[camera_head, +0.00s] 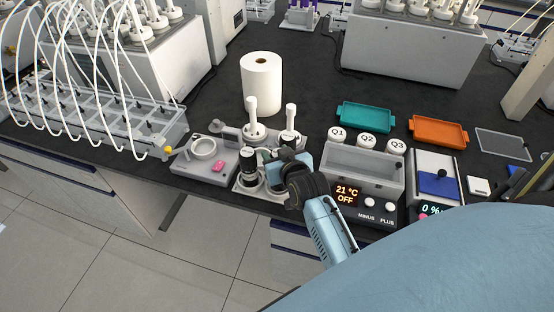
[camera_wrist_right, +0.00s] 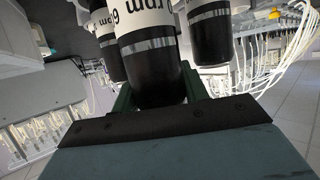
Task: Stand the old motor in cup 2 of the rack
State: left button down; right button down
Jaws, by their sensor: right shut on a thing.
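My right gripper (camera_head: 276,157) comes in from the front over the rack (camera_head: 245,189). In the right wrist view its dark green fingers (camera_wrist_right: 155,98) are shut on a black motor (camera_wrist_right: 155,75) with a white lettered label and a silver band. Two similar motors show beside it, one at the left (camera_wrist_right: 108,45) and one at the right (camera_wrist_right: 212,38). My gripper hides part of the rack, and I cannot read cup numbers. My left gripper is not in view.
A grey device (camera_head: 190,168) with a ring and pink button sits left of the rack. A grey bath (camera_head: 362,178) reading 21 °C OFF is close at the right. White upright rods (camera_head: 252,112) and a paper roll (camera_head: 261,82) stand behind. Teal (camera_head: 365,117) and orange (camera_head: 438,131) trays lie farther right.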

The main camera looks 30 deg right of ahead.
jog(key=shift+f, duration=0.9)
jog(key=shift+f, duration=0.1)
jog(key=c, duration=1)
grip_release()
jog(key=shift+f, duration=0.1)
jog(key=shift+c, duration=0.2)
jog(key=shift+s+r, duration=0.15)
jog(key=shift+r, duration=0.05)
jog(key=v, duration=1.1)
jog(key=shift+s+r, duration=0.2)
jog(key=shift+s, duration=0.1)
jog(key=shift+a, duration=0.1)
